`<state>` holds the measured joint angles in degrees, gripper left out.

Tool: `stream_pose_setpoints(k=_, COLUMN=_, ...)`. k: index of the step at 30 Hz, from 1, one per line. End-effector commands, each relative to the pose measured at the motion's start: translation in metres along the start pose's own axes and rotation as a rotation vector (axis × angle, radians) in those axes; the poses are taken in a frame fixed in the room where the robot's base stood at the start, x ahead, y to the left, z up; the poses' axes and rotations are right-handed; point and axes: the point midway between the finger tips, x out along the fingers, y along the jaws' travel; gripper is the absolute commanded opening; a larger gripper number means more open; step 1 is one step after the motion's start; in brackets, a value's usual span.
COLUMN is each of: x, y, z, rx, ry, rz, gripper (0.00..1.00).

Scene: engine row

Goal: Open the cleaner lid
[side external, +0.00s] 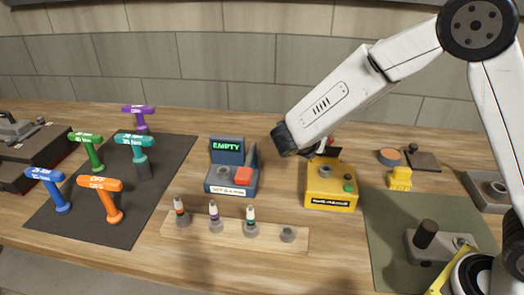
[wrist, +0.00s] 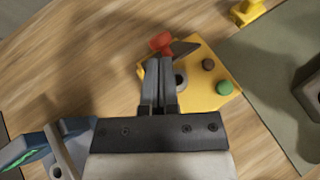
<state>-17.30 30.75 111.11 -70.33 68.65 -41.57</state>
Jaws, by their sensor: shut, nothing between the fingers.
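The yellow cleaner box (side external: 331,190) stands on the bench right of centre, with a round grey port and a green button on top. The port also shows uncovered in the wrist view (wrist: 181,80). A dark plate, seemingly the lid (wrist: 185,48), stands at the box's far edge, with a red knob (wrist: 161,43) beside it. It appears raised off the port; its exact angle is unclear. My gripper (wrist: 157,62) is shut and empty, its tips just short of the red knob. Whether they touch it cannot be told. In the side view my wrist partly hides this area.
A blue tester (side external: 231,180) reading EMPTY stands left of the cleaner. A wooden rack (side external: 190,232) with several plugs lies in front. Several coloured T-handled tools stand on a dark mat (side external: 90,228) at left. A small yellow block (side external: 400,179) and green mat (side external: 390,230) are at right.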

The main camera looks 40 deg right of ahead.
Motion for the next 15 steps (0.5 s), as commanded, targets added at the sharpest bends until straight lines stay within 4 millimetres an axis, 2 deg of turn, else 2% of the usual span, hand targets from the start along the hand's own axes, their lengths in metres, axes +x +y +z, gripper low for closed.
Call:
stream_pose_setpoints(k=6, x=0.013, y=0.0, z=0.0, rx=0.001, ry=0.001, rz=-0.001, gripper=0.0)
stream_pose_setpoints(k=15, x=0.015, y=0.0, z=0.0, rx=0.0, ry=0.001, rz=0.001, gripper=0.0)
